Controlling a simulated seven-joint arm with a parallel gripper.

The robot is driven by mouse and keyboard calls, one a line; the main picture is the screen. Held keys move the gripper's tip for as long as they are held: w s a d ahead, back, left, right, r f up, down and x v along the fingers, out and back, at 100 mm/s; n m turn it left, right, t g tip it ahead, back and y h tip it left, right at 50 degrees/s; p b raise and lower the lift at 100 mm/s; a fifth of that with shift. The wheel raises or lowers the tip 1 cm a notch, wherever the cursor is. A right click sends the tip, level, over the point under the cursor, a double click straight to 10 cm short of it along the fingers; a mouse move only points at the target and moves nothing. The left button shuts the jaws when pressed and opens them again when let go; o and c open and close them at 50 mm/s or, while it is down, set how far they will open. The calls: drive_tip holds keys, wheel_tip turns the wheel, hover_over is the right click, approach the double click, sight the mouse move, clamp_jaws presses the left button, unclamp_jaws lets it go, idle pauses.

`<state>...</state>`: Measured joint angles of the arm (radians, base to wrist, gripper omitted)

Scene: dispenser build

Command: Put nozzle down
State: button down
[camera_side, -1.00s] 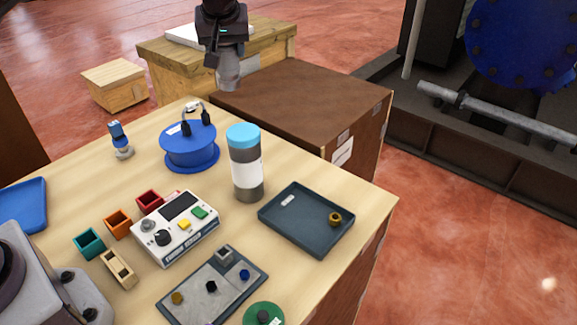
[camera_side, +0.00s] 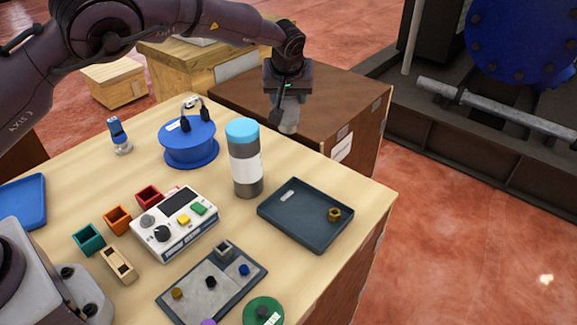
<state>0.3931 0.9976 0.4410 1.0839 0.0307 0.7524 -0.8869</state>
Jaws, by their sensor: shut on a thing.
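My gripper (camera_side: 287,108) is in the air above the brown crate's near edge, behind and right of the blue-capped bottle. It is shut on a pale grey, roughly cylindrical piece, the nozzle (camera_side: 289,121), which hangs below the jaws. The fingers and the upper part of the nozzle are hard to make out at this size. A dark grey-blue tray (camera_side: 318,238) lies on the near right of the table, apart from and nearer than my gripper. A small brass fitting (camera_side: 334,215) and a white label are in the tray.
The blue-capped bottle (camera_side: 244,165) stands left of the tray. A blue spool (camera_side: 189,143), a white control box (camera_side: 176,222), small coloured bins (camera_side: 118,220) and a grey plate with knobs (camera_side: 210,285) fill the table's left and front. The brown crate (camera_side: 335,105) stands behind.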

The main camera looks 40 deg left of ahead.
sight(288, 132)
wheel_tip(288, 132, down, 11)
drive_tip(key=shift+w, duration=0.1)
idle(0.5)
drive_tip(key=shift+f, duration=0.15)
drive_tip(key=shift+c, duration=2.2)
unclamp_jaws()
drive_tip(key=shift+f, duration=0.1)
